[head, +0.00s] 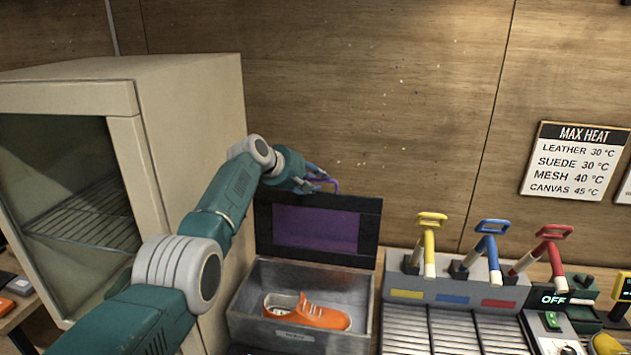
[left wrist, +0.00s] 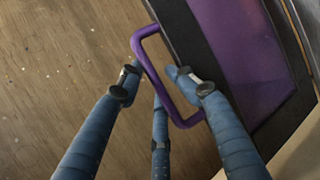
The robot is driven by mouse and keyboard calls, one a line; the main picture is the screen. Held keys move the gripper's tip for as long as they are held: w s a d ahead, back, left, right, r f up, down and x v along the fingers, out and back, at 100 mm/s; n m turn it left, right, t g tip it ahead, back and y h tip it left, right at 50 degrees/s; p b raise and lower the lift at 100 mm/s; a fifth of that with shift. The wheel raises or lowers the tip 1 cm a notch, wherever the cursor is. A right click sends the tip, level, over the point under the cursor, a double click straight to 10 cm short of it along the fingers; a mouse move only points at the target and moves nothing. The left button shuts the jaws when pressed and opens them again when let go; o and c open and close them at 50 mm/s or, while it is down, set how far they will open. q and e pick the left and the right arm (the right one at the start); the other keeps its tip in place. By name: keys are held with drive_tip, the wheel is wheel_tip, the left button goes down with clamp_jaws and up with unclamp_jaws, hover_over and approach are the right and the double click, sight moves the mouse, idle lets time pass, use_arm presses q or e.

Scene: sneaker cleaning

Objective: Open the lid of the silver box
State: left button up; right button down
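The silver box (head: 360,285) stands below the wall in the head view. Its black-framed lid (head: 365,225) with a purple panel stands raised, roughly upright, at the back. A purple handle (head: 336,184) sits at the lid's top edge; it also shows as a loop in the left wrist view (left wrist: 162,84). My left gripper (head: 314,181) is at the handle. In the left wrist view its blue fingers (left wrist: 156,82) are spread on either side of the handle's bar, with gaps visible. An orange sneaker (head: 306,314) lies inside the box. My right gripper is not in view.
A beige cabinet (head: 190,90) with an open front and wire rack stands to the left. The wooden wall is close behind the lid. A heat sign (head: 575,162) hangs at right.

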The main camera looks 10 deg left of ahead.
use_arm(q)
drive_tip(key=shift+s+a, duration=0.1)
drive_tip(key=shift+a, duration=0.05)
drive_tip(key=shift+s+a+r, duration=0.2)
drive_tip(key=shift+r, duration=0.15)
drive_tip(key=v, duration=1.1)
drive_tip(key=shift+s+d+f, duration=0.1)
drive_tip(key=shift+s+f, duration=0.05)
